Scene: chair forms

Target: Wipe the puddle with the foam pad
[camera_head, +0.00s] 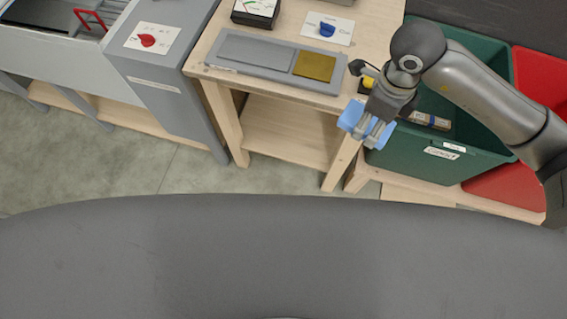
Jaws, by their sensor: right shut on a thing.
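My right gripper (375,130) is at the right of the wooden table (375,38), over its front right corner and next to the green bin. It is shut on a blue block-like thing (351,113), which looks like the foam pad and shows on both sides of the fingers. The pad is held in the air, apart from the tabletop. I cannot make out a puddle on any surface. My left gripper is not in view.
A grey tray (225,67) with a yellow-brown square (314,66) lies on the table. Behind it are a card with a blue shape (328,29) and a dark box (255,12). A green bin (420,144) and a red bin (505,188) stand right. A grey cabinet (165,80) stands left.

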